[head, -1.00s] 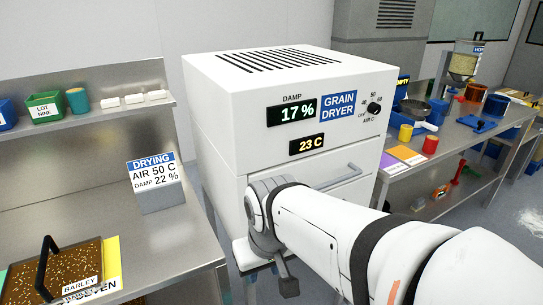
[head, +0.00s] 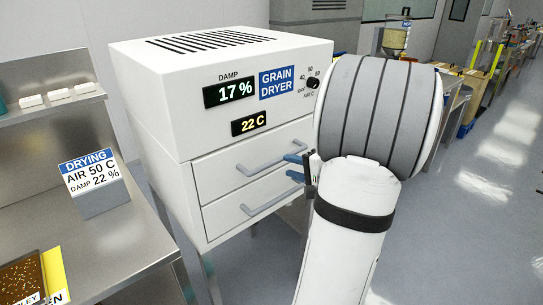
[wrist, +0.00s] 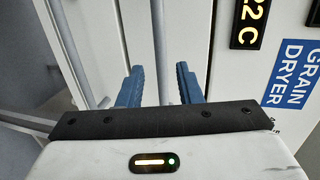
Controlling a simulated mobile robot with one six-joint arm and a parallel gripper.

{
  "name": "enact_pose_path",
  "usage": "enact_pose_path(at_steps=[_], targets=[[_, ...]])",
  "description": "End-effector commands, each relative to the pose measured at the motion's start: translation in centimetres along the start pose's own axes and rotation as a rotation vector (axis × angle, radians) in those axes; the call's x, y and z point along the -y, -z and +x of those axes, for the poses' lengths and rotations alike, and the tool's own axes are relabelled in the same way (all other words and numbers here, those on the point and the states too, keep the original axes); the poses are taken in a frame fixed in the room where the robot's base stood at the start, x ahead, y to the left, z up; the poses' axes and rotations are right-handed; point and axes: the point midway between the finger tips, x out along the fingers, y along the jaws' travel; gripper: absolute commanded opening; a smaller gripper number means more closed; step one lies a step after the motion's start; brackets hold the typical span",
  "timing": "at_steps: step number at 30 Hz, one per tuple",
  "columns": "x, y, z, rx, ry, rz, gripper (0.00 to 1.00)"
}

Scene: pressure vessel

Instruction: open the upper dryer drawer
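The white grain dryer (head: 160,110) has two drawers, one above the other, and both look shut. The upper drawer (head: 218,178) has a grey bar handle (head: 262,162), which also shows as an upright bar in the wrist view (wrist: 160,45). My gripper (head: 289,166) is open and empty, with its blue fingers near the right end of the upper handle. In the wrist view my gripper (wrist: 160,88) has one finger on each side of that handle. I cannot tell whether a finger touches it.
The lower drawer's handle (head: 270,200) runs parallel just below. A steel bench (head: 130,235) with a drying sign (head: 95,185) stands on the left. The floor (head: 460,210) on the right is clear. A shelf bench with goods (head: 455,90) stands farther back.

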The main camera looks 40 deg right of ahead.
Motion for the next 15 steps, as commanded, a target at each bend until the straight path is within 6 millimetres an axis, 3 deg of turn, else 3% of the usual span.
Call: enact_pose_path(at_steps=[1, 5, 15], targets=[[-0.2, 1.2, -0.6, -0.037, 0.017, 0.009, 0.32], [-0.3, 2.5, -0.5, -0.075, 0.038, 0.017, 0.32], [0.0, 2.8, 4.6, -0.073, 0.037, 0.015, 0.32]])
